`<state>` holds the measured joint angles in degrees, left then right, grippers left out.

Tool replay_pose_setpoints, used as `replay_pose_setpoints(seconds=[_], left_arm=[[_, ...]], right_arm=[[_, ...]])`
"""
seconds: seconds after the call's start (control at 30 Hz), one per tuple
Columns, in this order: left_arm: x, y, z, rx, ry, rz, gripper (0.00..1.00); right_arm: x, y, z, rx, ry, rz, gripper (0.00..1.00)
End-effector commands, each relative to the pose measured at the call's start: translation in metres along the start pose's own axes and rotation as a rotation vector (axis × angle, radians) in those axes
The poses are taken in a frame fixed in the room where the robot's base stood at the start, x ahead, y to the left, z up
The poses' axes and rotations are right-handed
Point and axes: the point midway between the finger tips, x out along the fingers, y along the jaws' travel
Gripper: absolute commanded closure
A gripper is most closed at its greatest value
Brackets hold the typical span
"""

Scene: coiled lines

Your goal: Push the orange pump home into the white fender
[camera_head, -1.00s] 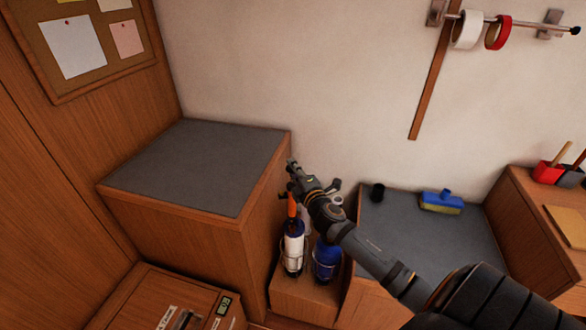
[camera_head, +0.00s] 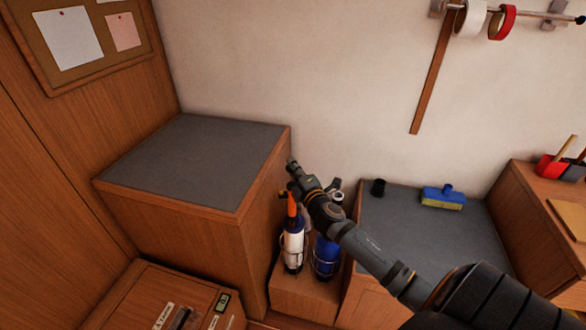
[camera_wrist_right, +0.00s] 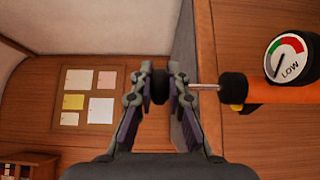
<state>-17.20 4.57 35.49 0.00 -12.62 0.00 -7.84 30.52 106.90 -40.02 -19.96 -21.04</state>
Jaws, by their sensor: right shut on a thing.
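The orange pump (camera_head: 292,204) stands upright at the top of the white fender (camera_head: 293,244), which has dark blue ends. I cannot tell how deep the pump sits in it. My right gripper (camera_head: 291,180) is above the pump. In the right wrist view, my right gripper (camera_wrist_right: 159,86) is shut on the black handle knob of the pump. A bare silver rod runs from the knob to the orange pump body (camera_wrist_right: 280,92), which has a round gauge marked LOW (camera_wrist_right: 290,58). My left gripper is not in view.
A blue fender (camera_head: 326,256) stands close right of the white one on a low wooden step (camera_head: 300,297). A tall grey-topped cabinet (camera_head: 195,160) rises on the left. A lower grey top (camera_head: 425,235) on the right holds a black cup (camera_head: 378,188) and a blue brush (camera_head: 443,196).

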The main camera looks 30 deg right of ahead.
Motion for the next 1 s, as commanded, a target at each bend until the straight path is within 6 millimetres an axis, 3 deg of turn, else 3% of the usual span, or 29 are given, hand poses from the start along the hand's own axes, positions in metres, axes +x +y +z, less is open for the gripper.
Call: replay_pose_setpoints(seconds=[1.0], left_arm=[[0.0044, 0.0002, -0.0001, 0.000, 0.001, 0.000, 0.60]], right_arm=[[0.0001, -0.0050, -0.0003, 0.000, 0.000, 0.001, 1.00]])
